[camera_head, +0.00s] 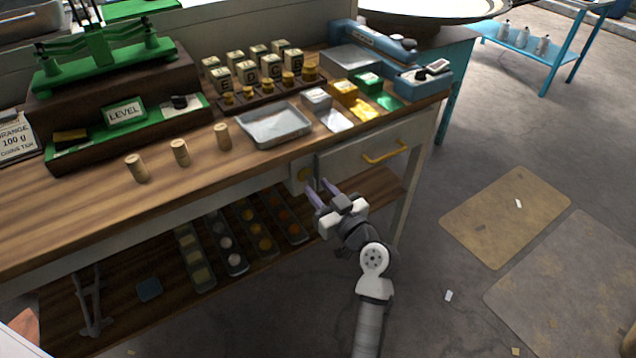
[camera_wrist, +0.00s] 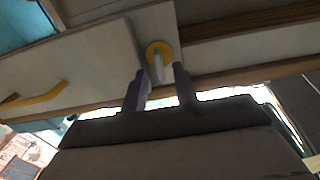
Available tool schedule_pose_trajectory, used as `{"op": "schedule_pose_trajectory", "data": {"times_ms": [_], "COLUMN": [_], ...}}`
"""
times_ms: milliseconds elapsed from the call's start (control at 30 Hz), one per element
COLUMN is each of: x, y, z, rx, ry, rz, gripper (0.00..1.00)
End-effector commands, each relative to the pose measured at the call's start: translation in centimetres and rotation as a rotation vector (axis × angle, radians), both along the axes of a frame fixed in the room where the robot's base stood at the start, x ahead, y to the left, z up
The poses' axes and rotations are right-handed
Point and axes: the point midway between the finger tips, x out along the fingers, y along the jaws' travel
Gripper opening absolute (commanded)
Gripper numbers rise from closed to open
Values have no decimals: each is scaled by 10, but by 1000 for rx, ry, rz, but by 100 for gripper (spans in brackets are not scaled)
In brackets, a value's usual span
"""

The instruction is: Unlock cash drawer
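The cash drawer (camera_head: 352,158) is a pale front panel under the bench top, with a yellow handle (camera_head: 385,153). The drawer looks closed. A round yellow lock (camera_head: 305,174) sits on a small plate left of the drawer. In the wrist view the lock (camera_wrist: 160,48) has a pale upright piece (camera_wrist: 157,68) at its middle, like a key or knob. My gripper (camera_head: 320,188) is in front of the lock with its fingers parted. In the wrist view the fingers (camera_wrist: 160,85) stand either side of the pale piece's lower end, with gaps showing. The handle (camera_wrist: 35,98) is at the left there.
The bench top (camera_head: 195,180) carries a green balance (camera_head: 100,55), a metal tray (camera_head: 272,124), several wooden cylinders and lettered blocks. The floor right of my arm is mostly clear.

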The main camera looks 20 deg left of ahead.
Motion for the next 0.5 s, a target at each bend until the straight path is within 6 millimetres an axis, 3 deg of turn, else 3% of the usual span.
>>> {"op": "schedule_pose_trajectory", "data": {"times_ms": [433, 500], "x": [8, 8], "y": [10, 10], "z": [0, 0], "rx": [0, 0], "ry": [-1, -1], "rz": [0, 0], "gripper": [29, 21]}}
